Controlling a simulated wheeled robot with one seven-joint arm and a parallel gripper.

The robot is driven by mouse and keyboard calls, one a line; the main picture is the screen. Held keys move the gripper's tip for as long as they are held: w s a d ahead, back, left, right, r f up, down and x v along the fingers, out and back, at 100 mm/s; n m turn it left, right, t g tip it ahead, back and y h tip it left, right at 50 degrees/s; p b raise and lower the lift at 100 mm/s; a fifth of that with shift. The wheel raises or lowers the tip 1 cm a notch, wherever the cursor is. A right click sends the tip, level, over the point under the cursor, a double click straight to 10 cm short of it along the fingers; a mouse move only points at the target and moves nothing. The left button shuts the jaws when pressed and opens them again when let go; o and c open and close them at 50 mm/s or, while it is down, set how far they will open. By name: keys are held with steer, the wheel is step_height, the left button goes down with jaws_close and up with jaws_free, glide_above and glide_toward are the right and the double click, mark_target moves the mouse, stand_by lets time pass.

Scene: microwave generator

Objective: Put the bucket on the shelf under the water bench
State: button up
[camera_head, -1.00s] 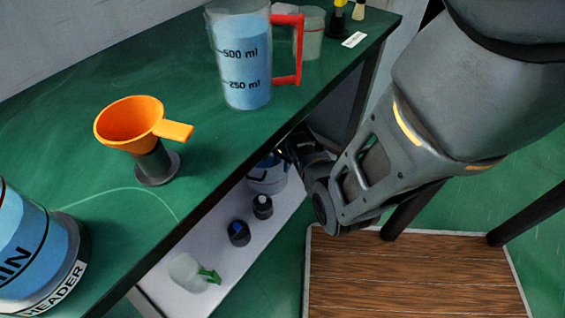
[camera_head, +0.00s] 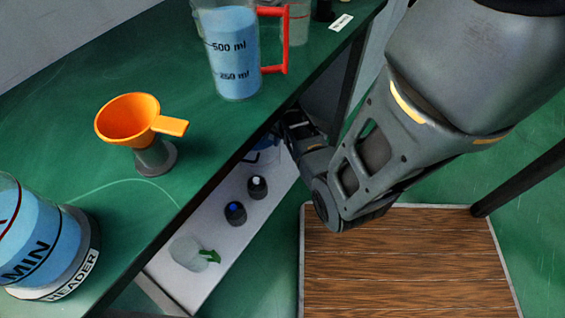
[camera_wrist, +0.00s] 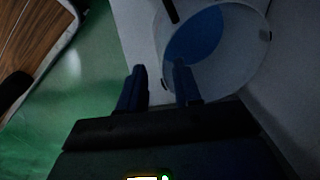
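The bucket (camera_wrist: 240,70), whitish with blue inside, stands on the white shelf (camera_head: 222,252) under the green water bench (camera_head: 60,130). In the head view only a little of the bucket (camera_head: 262,152) shows, between the bench edge and my arm. My gripper (camera_wrist: 159,70) is low, reaching under the bench edge. In the wrist view its two dark fingers are apart, with white surface showing between them. The right fingertip overlaps the bucket's near side; I cannot tell if it touches. The fingers are mostly hidden in the head view.
On the shelf are two dark bottles (camera_head: 235,213) and a clear container with a green spout (camera_head: 188,254). The bench holds an orange funnel (camera_head: 128,118), a measuring jug (camera_head: 232,55) and a header tank (camera_head: 40,245). A brown wooden platform (camera_head: 400,265) lies on the floor.

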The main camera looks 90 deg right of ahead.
steer(key=w+a+f+n+t+h, duration=0.1)
steer(key=a+n, duration=0.2)
steer(key=a, duration=0.3)
steer(key=w+a+n+t+h, duration=0.1)
steer(key=w+a+n, duration=0.1)
steer(key=a, duration=0.4)
steer(key=s+a+r+n+t+h, duration=0.15)
steer(key=a+r+n+t, duration=0.4)
steer(key=a, duration=0.75)
steer(key=s+a+r+n+t+y, duration=0.1)
steer(key=a+r+n, duration=0.3)
steer(key=r, duration=0.5)
steer(key=s+a+r+n+t+y, duration=0.2)
steer(key=s+a+r+n+t, duration=0.1)
steer(key=r, duration=0.7)
steer(key=s+a+r+n+t+y, duration=0.1)
steer(key=s+a+r+n, duration=0.3)
steer(key=r, duration=0.6)
steer(key=a+n+t, duration=0.1)
steer(key=a+n, duration=0.1)
steer(key=shift+a, duration=0.4)
steer(key=shift+y, duration=0.25)
step_height(320, 180, up, 17)
steer(key=p, duration=1.7)
steer(key=shift+f, duration=0.1)
